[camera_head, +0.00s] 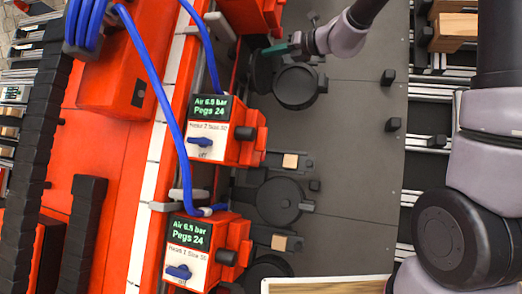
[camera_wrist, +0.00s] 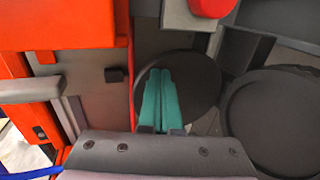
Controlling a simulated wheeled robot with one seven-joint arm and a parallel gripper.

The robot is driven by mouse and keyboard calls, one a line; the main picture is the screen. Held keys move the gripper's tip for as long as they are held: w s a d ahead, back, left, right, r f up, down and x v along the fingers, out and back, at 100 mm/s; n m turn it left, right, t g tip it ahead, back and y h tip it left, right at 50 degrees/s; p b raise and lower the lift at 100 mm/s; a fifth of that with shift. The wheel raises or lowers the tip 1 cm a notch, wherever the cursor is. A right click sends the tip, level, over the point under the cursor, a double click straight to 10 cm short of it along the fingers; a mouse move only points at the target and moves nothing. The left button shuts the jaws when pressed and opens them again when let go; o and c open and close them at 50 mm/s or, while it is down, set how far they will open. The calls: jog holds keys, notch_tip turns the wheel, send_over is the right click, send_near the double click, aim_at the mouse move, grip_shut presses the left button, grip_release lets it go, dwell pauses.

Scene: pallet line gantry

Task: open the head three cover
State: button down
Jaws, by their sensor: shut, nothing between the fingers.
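My gripper (camera_head: 270,49) has teal fingers and is at the top middle of the head view, shut and empty. In the wrist view my gripper (camera_wrist: 159,74) points at a dark round disc (camera_wrist: 200,85), and its fingers hide part of it. I cannot tell if they touch. In the head view a dark disc (camera_head: 260,72) stands just below the fingertips and looks tilted. A round dark cover (camera_head: 297,88) lies beside it to the right; a larger round piece (camera_wrist: 275,115) shows right in the wrist view. No visible label tells which is head three.
Red head units with green displays (camera_head: 212,110) (camera_head: 190,232) and blue hoses line the left. Another round cover (camera_head: 280,200) lies lower on the grey plate (camera_head: 350,170). Small black posts (camera_head: 389,76) stand on the plate. A wooden-edged tray (camera_head: 325,284) is at the bottom.

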jog(key=v, duration=1)
jog(key=shift+d, duration=0.35)
dwell(0.9)
jog(key=shift+f, duration=0.15)
jog(key=s+d+f+n+g+h, duration=0.1)
jog(key=s+f+n+g+h, duration=0.1)
jog(key=s+n, duration=0.45)
jog(key=s+d+f+n+g+h, duration=0.1)
jog(key=s+f+n+h, duration=0.15)
jog(key=s+n, duration=0.4)
jog(key=s+d+f+n+t+h, duration=0.1)
jog(key=s+d+f+n+h, duration=0.5)
jog(key=s+d+n, duration=0.5)
jog(key=shift+n+h, duration=0.35)
jog(key=shift+n, duration=0.85)
